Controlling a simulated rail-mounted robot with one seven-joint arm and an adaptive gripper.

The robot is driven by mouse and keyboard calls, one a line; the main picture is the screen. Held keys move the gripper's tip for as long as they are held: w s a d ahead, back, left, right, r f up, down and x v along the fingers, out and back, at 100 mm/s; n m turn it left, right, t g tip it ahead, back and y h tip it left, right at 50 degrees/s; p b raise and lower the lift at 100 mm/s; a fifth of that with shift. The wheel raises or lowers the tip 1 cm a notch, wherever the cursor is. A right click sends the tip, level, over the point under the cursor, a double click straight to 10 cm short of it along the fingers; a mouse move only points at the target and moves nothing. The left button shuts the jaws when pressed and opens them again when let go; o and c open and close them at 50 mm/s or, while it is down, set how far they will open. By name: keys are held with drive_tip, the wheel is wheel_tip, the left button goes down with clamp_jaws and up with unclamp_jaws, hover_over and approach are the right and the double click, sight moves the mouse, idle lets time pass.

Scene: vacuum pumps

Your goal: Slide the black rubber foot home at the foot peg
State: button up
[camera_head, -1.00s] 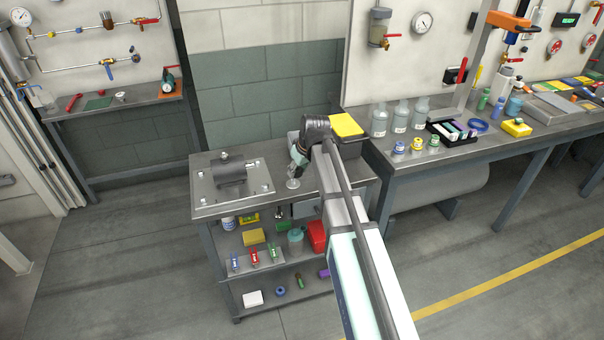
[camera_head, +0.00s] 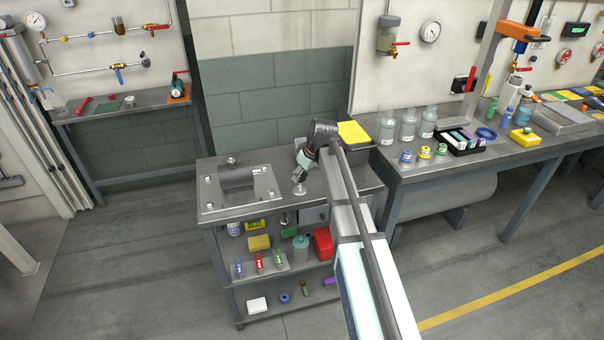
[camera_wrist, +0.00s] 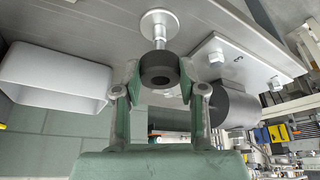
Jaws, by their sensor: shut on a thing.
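The black rubber foot (camera_wrist: 159,70) is a short dark ring with a central hole, held between the green fingertips of my gripper (camera_wrist: 160,82) in the wrist view. The foot peg (camera_wrist: 160,36) is a bright metal stem rising from a round disc. The foot is in line with the peg, at its near end; how far the peg reaches inside is hidden. In the head view my gripper (camera_head: 303,175) is over the bench beside the pump, above the peg's disc (camera_head: 299,190). The foot is too small to make out there.
The grey cylindrical pump (camera_head: 237,177) sits on a bolted plate (camera_head: 225,203) left of my gripper. A yellow-topped box (camera_head: 353,133) stands at the bench's back right. In the wrist view a pale bin (camera_wrist: 55,82) is at left and the pump (camera_wrist: 230,105) close at right.

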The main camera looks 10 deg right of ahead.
sight(302, 191)
drive_tip(key=shift+f+b, duration=1.2)
drive_tip(key=shift+f, duration=1.2)
drive_tip(key=shift+f, duration=0.3)
drive_tip(key=o, duration=1.2)
drive_tip(key=shift+r, duration=0.1)
drive_tip(key=v, duration=1.1)
drive_tip(key=shift+r, duration=0.4)
drive_tip(key=shift+d, duration=0.1)
